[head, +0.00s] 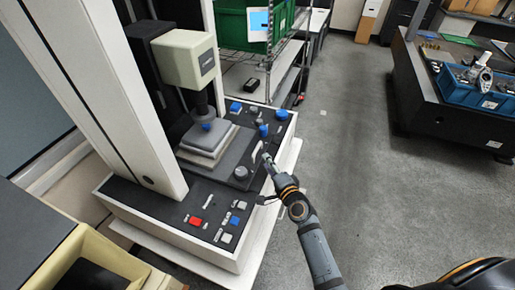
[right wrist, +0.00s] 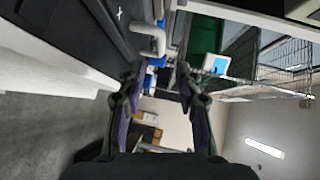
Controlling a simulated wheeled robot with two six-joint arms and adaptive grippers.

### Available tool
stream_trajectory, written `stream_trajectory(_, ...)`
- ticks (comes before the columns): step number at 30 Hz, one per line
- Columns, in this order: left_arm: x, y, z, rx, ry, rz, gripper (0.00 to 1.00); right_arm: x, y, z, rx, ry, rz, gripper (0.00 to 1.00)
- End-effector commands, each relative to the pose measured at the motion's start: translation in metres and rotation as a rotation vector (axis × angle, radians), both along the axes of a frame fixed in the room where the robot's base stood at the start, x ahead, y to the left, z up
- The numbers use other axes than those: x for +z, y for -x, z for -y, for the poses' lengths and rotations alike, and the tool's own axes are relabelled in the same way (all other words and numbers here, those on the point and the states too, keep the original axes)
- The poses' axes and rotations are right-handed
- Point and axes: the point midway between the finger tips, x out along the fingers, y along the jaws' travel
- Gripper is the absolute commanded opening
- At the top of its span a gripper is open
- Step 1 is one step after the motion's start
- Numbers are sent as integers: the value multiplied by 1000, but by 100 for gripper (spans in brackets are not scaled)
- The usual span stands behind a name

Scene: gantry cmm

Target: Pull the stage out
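The stage (head: 197,152) is a stack of grey plates on the dark bed of the measuring machine, below its probe head. A pale bar handle (head: 256,153) stands at the stage's right side. In the right wrist view the handle (right wrist: 150,42) shows just beyond my fingertips, slightly left of centre. My right gripper (head: 266,160) is close beside the handle. In the right wrist view its two fingers (right wrist: 160,78) are apart with nothing visibly held between them. Whether a finger touches the handle cannot be told. My left gripper is in no view.
The machine's white column (head: 110,80) and beige head (head: 184,58) rise over the stage. A wire rack with a green bin (head: 235,25) stands behind.

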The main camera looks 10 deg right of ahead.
Motion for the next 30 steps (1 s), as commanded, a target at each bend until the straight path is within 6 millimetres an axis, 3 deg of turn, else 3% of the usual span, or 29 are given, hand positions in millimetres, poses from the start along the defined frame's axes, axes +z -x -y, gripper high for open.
stream_trajectory(15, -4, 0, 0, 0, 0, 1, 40, -14, -89, -17, 3, 4, 0, 35)
stream_trajectory(27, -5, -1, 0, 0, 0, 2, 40, -15, -99, -19, 3, 6, 0, 35)
stream_trajectory(30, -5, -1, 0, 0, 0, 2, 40, -15, -99, -19, 3, 6, 0, 21)
